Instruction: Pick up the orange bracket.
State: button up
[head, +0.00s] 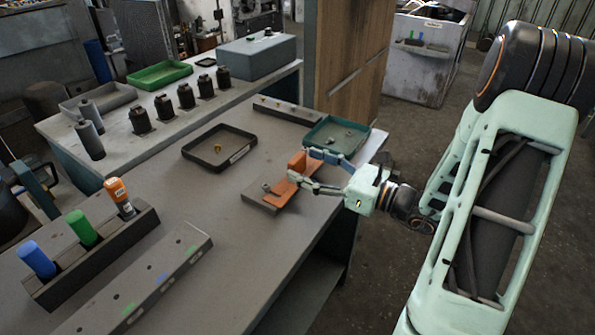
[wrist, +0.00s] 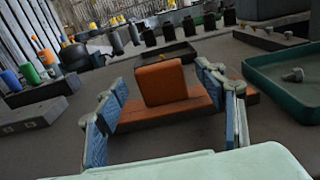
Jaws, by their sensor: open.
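The orange bracket (head: 285,191) is L-shaped, with a flat base and an upright plate. It sits at the right part of the near table, beside a small grey block. In the wrist view the bracket's upright plate (wrist: 161,83) stands between my two spread fingers, a little beyond their blue pads. My gripper (head: 299,171) is open, with a finger on either side of the bracket in the head view. It also shows in the wrist view (wrist: 160,95). I cannot tell whether either finger touches the bracket.
A green tray (head: 336,136) with small parts lies close behind my gripper. A dark tray (head: 220,147) lies left of the bracket. A rack (head: 100,262) holds blue, green and orange tools at the left. The table between is mostly clear.

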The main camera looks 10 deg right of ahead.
aim_at(301, 163)
jog(key=shift+x, duration=1.5)
jog(key=shift+c, duration=0.7)
jog(key=c, duration=1.3)
jog(key=shift+r, duration=0.1)
jog(key=shift+c, duration=0.2)
